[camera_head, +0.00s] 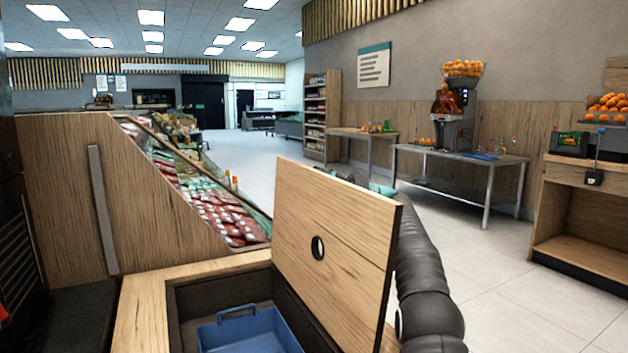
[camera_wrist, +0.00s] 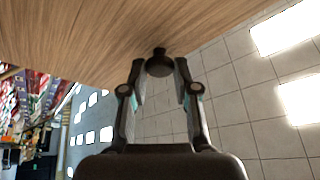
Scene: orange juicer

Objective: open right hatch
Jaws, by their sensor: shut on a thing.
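The right hatch (camera_head: 340,235) is a light wooden panel with a small round dark-rimmed hole. It stands raised, nearly upright, beside an open compartment in the wooden counter. In the wrist view the hatch (camera_wrist: 130,30) fills the top of the picture, with a dark round knob (camera_wrist: 159,66) on its face. My gripper (camera_wrist: 160,76) has a finger on each side of the knob and is shut on it. In the head view the panel hides most of my gripper; my black arm runs up along the panel's right side.
A blue bin (camera_head: 250,332) sits inside the open compartment. The wooden counter rim (camera_head: 145,312) surrounds it. A chilled display of packages (camera_head: 200,200) lies beyond. A metal table (camera_head: 460,160) with an orange juicer (camera_head: 453,118) stands at the right. Tiled floor (camera_head: 540,265) is clear there.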

